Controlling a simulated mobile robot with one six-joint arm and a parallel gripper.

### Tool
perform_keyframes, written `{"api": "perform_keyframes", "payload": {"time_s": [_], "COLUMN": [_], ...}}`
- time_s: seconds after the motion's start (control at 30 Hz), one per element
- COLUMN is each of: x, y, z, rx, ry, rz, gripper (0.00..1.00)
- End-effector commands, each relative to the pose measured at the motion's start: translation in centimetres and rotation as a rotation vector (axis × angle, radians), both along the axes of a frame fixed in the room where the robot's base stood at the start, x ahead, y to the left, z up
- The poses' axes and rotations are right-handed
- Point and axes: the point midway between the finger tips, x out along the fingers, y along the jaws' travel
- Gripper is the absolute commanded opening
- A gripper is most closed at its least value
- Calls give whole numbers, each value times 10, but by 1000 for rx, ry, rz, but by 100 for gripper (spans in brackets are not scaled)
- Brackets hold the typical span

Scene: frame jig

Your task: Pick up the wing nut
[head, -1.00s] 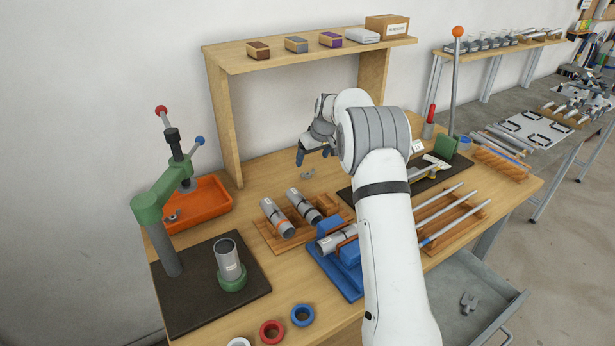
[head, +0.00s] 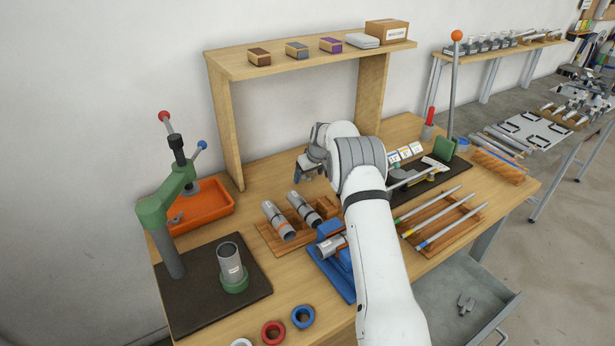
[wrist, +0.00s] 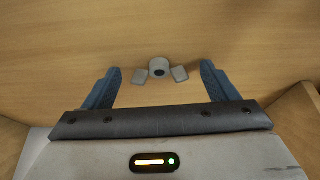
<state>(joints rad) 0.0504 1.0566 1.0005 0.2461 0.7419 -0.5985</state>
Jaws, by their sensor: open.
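The wing nut (wrist: 158,66) is grey, with a round centre showing a dark hole and a flat wing on each side. It lies on the wooden bench top between and just beyond my blue fingertips, with a gap on both sides. My gripper (wrist: 161,72) is open and empty. In the head view my gripper (head: 308,176) hangs low over the bench, in front of the shelf unit, and the wing nut is hidden behind it.
A wooden rack with grey cylinders (head: 278,220) stands close in front of my gripper. A blue fixture (head: 333,275) is nearer the front. The orange tray (head: 215,211) is at left. Another small grey piece (head: 465,303) lies in the open drawer (head: 440,295). Bare bench lies left of my gripper.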

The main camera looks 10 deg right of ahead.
Motion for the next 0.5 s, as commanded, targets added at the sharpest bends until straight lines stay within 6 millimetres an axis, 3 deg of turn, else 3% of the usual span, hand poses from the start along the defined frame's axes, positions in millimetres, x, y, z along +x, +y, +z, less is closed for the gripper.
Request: {"api": "perform_keyframes", "payload": {"time_s": [0.13, 0.5], "x": [0, 0], "y": [0, -1], "z": [0, 0], "rx": [0, 0], "ry": [0, 0], "rz": [-1, -1], "gripper": [79, 49]}}
